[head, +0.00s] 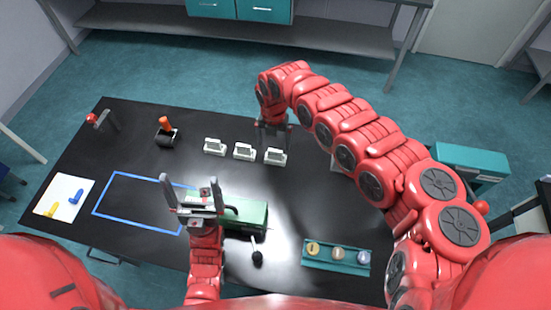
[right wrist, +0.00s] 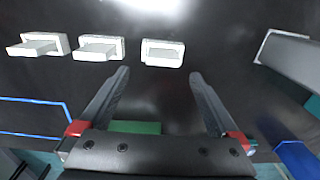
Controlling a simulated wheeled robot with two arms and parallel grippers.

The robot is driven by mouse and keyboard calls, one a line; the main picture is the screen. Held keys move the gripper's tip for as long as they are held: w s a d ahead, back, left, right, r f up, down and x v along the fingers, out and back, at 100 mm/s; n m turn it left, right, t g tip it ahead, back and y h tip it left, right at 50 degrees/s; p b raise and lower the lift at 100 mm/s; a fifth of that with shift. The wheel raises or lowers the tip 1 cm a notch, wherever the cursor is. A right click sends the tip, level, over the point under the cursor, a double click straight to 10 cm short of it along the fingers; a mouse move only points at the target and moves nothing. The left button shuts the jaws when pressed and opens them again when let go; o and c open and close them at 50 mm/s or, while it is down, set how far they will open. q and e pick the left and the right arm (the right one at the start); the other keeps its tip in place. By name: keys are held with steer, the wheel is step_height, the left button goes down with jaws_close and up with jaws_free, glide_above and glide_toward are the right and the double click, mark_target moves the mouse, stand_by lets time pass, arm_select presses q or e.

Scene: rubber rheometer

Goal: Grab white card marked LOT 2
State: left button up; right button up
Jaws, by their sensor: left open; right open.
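Three white cards in small stands sit in a row on the black table: a left card (head: 215,146), a middle card (head: 244,152) and a right card (head: 275,156). I cannot read any marking, so I cannot tell which is LOT 2. In the right wrist view they also show as the left (right wrist: 38,45), middle (right wrist: 98,48) and right card (right wrist: 163,53). My right gripper (head: 272,126) is open and empty near the right card, which lies ahead between its fingertips (right wrist: 159,73). My left gripper (head: 191,182) is open and empty near the green box.
A green box (head: 248,213), a blue outline (head: 120,218), and a white sheet (head: 63,196) with yellow and blue pieces are on the table. A teal tray (head: 336,258) holds three round samples. An orange-handled tool (head: 167,132) stands behind.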

mark_target(275, 151)
steer(key=f+b, duration=0.1)
steer(key=f, duration=0.1)
steer(key=f+b, duration=0.1)
steer(key=f, duration=0.1)
steer(key=f+b, duration=0.1)
steer(key=f, duration=0.1)
steer(key=shift+w+d+f, duration=0.15)
steer(key=shift+w+d, duration=0.1)
steer(key=shift+c, duration=0.8)
steer(key=c, duration=1.3)
